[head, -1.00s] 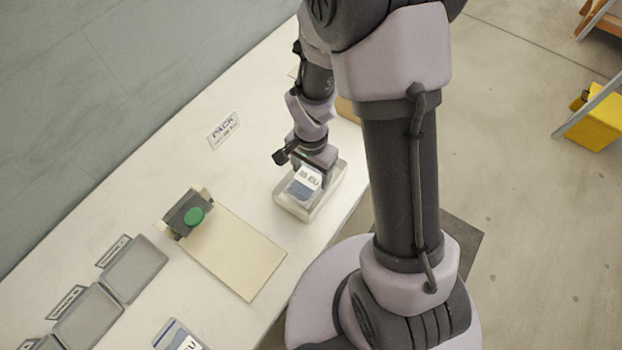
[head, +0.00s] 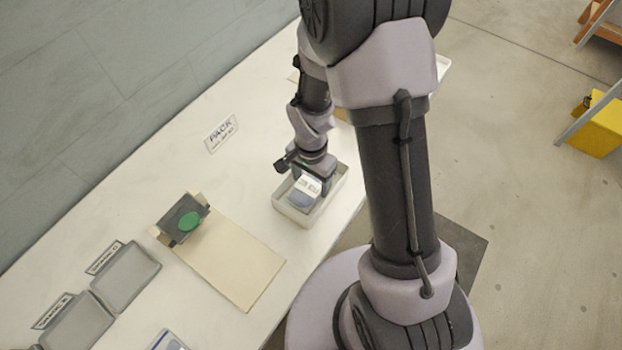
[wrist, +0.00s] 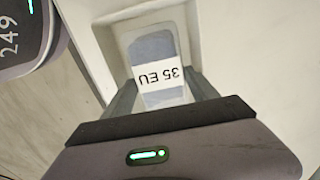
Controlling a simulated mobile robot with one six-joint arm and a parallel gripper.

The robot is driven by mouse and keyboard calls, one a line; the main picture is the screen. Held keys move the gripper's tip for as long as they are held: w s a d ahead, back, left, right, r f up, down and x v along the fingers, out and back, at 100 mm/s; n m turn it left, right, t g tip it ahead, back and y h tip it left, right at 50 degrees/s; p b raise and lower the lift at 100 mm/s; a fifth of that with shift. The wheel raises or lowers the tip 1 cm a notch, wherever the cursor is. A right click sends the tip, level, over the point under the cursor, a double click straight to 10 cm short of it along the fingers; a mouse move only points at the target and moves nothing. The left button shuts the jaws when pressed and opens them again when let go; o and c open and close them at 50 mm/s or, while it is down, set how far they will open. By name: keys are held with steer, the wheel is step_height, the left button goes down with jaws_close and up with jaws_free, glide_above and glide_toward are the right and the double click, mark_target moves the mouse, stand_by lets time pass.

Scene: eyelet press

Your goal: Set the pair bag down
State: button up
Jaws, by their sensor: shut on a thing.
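The pair bag (head: 302,195) is a clear bag with blue contents and a white label. In the wrist view the bag (wrist: 152,48) shows its label reading "35 EU", upside down. My gripper (head: 306,180) is shut on the bag, with one finger at each side of it in the wrist view (wrist: 163,92). The bag is within the outline of a white open tray (head: 291,214) on the bench. I cannot tell whether it touches the tray floor. My gripper hides part of the bag and of the tray's far side.
A "PACK" sign (head: 221,133) stands behind the tray. Another bag (head: 168,341) lies at the lower edge. The bench front edge is close to the tray.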

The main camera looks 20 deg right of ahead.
steer(key=o, duration=1.2)
steer(key=shift+r, duration=0.1)
step_height(320, 180, up, 14)
steer(key=p, duration=0.7)
step_height(320, 180, up, 10)
steer(key=n+t, duration=0.2)
glide_above(310, 183)
steer(key=s, duration=0.2)
steer(key=s+a+r+n+t, duration=0.1)
steer(key=s+r, duration=0.2)
steer(key=r, duration=0.1)
steer(key=s+a+r+n+t+y, duration=0.1)
steer(key=s+r+n, duration=0.1)
steer(key=s+r, duration=0.1)
steer(key=s+a+r+n+t+y, duration=0.1)
steer(key=s+r, duration=0.3)
steer(key=s, duration=0.1)
steer(key=shift+a+r+t, duration=0.3)
steer(key=shift+a+t, duration=0.05)
steer(key=shift+t, duration=0.05)
steer(key=shift+f+b, duration=0.1)
steer(key=shift+b, duration=0.25)
